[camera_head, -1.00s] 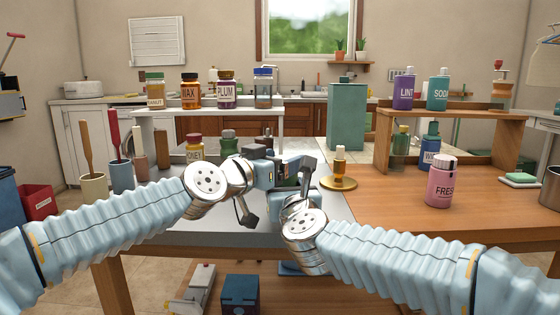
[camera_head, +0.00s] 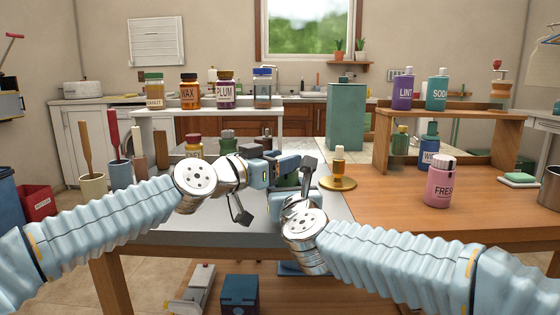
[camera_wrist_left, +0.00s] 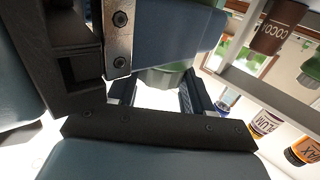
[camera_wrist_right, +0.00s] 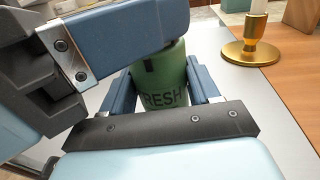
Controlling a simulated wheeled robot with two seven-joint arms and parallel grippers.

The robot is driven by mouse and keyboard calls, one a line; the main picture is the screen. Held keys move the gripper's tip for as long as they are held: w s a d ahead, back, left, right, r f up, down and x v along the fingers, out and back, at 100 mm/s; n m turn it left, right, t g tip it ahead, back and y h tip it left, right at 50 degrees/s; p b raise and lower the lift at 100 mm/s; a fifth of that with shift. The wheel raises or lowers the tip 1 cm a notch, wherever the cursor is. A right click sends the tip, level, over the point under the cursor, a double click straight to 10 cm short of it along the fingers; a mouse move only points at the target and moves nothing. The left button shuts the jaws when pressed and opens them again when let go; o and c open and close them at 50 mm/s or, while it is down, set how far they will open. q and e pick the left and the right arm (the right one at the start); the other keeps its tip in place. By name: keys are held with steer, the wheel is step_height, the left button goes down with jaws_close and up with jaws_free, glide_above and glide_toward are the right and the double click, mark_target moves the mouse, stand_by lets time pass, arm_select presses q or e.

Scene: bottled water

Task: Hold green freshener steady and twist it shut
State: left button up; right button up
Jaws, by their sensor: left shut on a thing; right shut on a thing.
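The green freshener (camera_wrist_right: 165,88) is a green jar marked FRESH. It stands between the fingers of my right gripper (camera_wrist_right: 160,80), which is shut on its body. My left gripper (camera_wrist_left: 157,90) is shut on the freshener's green top (camera_wrist_left: 160,78), above the right gripper. In the head view the left gripper (camera_head: 285,168) and the right gripper (camera_head: 296,188) meet over the grey mat (camera_head: 245,227), and they hide most of the freshener. Part of the lid is hidden behind a blue gripper part in both wrist views.
A pink bottle (camera_head: 438,187) stands farther right. Several jars stand behind on and below a white shelf (camera_head: 215,113).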

arm_select(q)
steer(key=m+g+h, duration=0.3)
steer(key=g, duration=0.1)
steer(key=shift+w+a+f, duration=0.1)
steer(key=shift+w+a, duration=0.1)
steer(key=shift+a, duration=0.1)
steer(key=shift+w+a+m+g+h, duration=0.15)
steer(key=shift+m+g+h, duration=0.55)
steer(key=shift+m+g, duration=0.65)
steer(key=shift+w+d+m+g+h, duration=0.15)
steer(key=shift+m+g+h, duration=0.65)
steer(key=shift+g, duration=1.05)
steer(key=shift+a, duration=0.15)
steer(key=o, duration=1.1)
steer(key=shift+c, duration=0.2)
steer(key=s+a, duration=0.1)
steer(key=a, duration=1.1)
steer(key=shift+s, duration=0.35)
